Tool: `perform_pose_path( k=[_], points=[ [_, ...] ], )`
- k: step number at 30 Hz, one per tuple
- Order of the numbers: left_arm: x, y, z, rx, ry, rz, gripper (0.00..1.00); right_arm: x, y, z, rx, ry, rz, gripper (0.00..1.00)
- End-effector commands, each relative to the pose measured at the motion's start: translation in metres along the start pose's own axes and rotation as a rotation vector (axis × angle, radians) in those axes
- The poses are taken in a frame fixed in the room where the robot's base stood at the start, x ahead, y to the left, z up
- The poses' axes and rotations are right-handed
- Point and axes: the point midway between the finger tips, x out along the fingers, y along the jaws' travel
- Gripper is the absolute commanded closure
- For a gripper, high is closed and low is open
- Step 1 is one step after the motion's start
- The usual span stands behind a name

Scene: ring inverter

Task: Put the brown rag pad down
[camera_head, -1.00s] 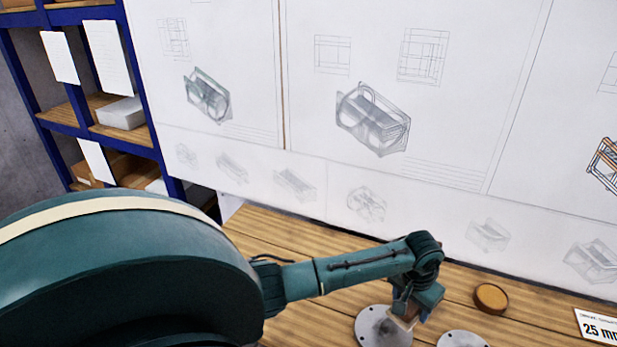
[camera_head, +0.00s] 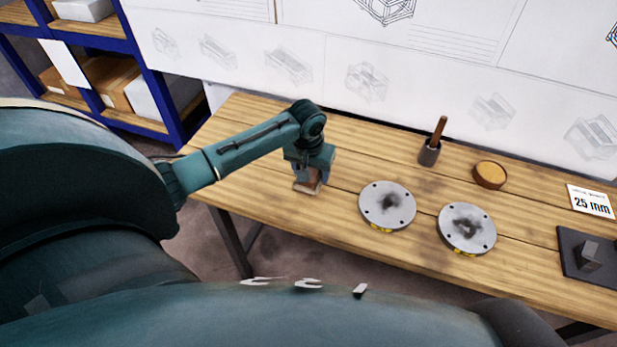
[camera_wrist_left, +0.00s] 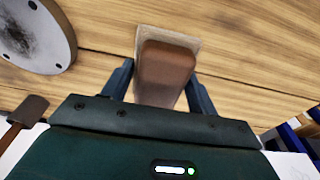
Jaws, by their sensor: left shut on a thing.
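The brown rag pad (camera_wrist_left: 165,72) has a brown block on a paler, tan base. My left gripper (camera_wrist_left: 162,84) is shut on it, one finger on each side. In the head view the left gripper (camera_head: 309,172) points down with the pad (camera_head: 307,187) below it, over the left part of the wooden table (camera_head: 270,135). The pad is low, at or just above the tabletop; I cannot tell whether it touches. My right gripper is not in view.
Two grey discs with dark smudges, the left one (camera_head: 387,206) and the right one (camera_head: 467,229), lie right of the pad. A dark plate (camera_head: 580,268) is at far right. Table left of the gripper is clear.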

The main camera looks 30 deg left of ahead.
Motion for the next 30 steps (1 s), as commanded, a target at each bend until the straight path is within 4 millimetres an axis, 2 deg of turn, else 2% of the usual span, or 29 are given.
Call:
perform_pose_path(
  k=[5, 10, 25, 26, 30],
  points=[
    [0.015, 0.0, 0.003, 0.001, 0.0, 0.0, 0.63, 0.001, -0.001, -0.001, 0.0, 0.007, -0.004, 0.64],
    [0.038, 0.0, 0.006, 0.001, 0.0, -0.001, 0.63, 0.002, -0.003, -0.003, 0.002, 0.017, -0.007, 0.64],
    [0.047, 0.001, 0.007, 0.001, 0.0, 0.0, 0.63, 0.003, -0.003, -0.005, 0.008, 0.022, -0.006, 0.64],
    [0.048, 0.0, 0.007, 0.002, 0.0, 0.0, 0.4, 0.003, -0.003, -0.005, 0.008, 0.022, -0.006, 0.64],
    [0.048, 0.0, 0.008, 0.002, -0.001, -0.001, 0.28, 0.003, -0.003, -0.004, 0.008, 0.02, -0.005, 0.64]
  ],
)
